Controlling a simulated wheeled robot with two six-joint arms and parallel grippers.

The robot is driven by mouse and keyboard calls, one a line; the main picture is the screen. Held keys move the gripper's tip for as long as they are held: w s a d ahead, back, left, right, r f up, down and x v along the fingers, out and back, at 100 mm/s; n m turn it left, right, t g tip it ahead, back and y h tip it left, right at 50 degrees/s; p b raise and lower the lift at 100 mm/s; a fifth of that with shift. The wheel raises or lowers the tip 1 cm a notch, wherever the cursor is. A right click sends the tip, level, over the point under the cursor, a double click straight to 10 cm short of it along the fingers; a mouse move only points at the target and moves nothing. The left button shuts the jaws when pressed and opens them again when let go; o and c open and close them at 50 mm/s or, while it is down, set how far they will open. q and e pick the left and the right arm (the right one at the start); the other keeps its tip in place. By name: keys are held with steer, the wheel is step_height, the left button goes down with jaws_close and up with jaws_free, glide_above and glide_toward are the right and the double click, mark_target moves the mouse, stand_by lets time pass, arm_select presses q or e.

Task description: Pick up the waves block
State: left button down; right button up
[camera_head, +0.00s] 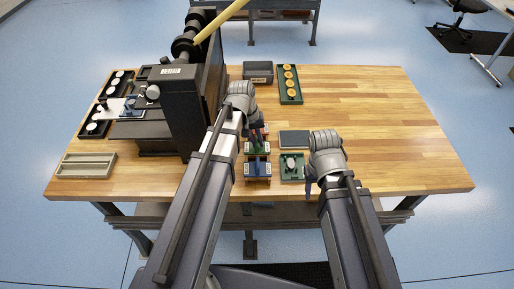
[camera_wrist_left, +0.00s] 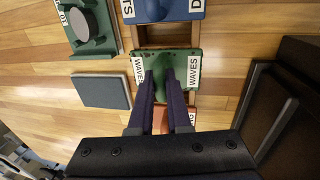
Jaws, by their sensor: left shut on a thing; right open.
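The waves block (camera_wrist_left: 180,60) is green, with white "WAVES" labels on both ends in the left wrist view. It also shows below my left gripper in the head view (camera_head: 257,149). My left gripper (camera_wrist_left: 160,74) is shut on the middle of this block. I cannot tell whether the block is clear of the wooden rack under it. A blue block (camera_head: 257,169) sits in the rack in front of it. An orange-red block (camera_wrist_left: 159,120) is behind it, mostly hidden by my fingers. My right gripper (camera_head: 309,189) is open and empty near the table's front edge.
A green fixture with a grey disc (camera_head: 291,166) and a dark flat pad (camera_head: 294,139) lie right of the rack. A black press (camera_head: 183,110) stands left. A grey box (camera_head: 258,71) and a green tray of yellow discs (camera_head: 281,85) are behind. The table's right side is clear.

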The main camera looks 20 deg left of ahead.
mark_target(257, 140)
stand_by(0.8)
arm_select(q)
step_height(257, 140, up, 10)
steer(key=p, duration=1)
arm_select(e)
step_height(257, 140, up, 10)
steer(key=shift+w, duration=0.1)
